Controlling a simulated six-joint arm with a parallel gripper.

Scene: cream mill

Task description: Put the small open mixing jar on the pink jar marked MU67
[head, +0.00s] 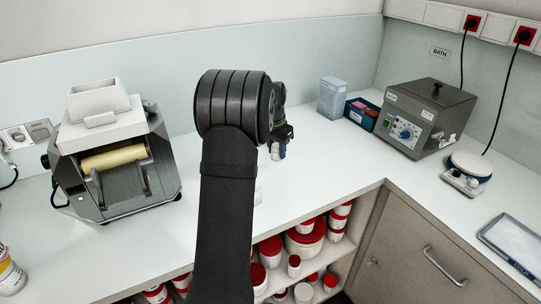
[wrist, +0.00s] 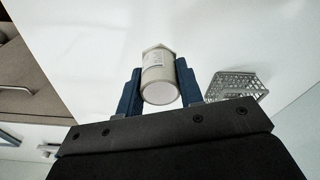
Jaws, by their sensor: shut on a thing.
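A small pale grey-white jar (wrist: 158,82) with a printed label sits between the two blue fingers of my gripper (wrist: 158,90) in the wrist view. My gripper is shut on it. One round end of the jar faces the wrist camera; I cannot tell whether its other end is open. In the head view my gripper (head: 277,151) is over the white counter, partly hidden behind my dark arm, and the jar is hardly visible there. I cannot make out a pink jar marked MU67 in either view.
A roller mill (head: 112,150) stands at the left. A pale box (head: 332,97), a blue bin (head: 355,117) and a grey bath unit (head: 422,117) stand at the back right. A wire rack (wrist: 236,86) shows in the wrist view. Red-lidded tubs (head: 306,237) fill the shelf below.

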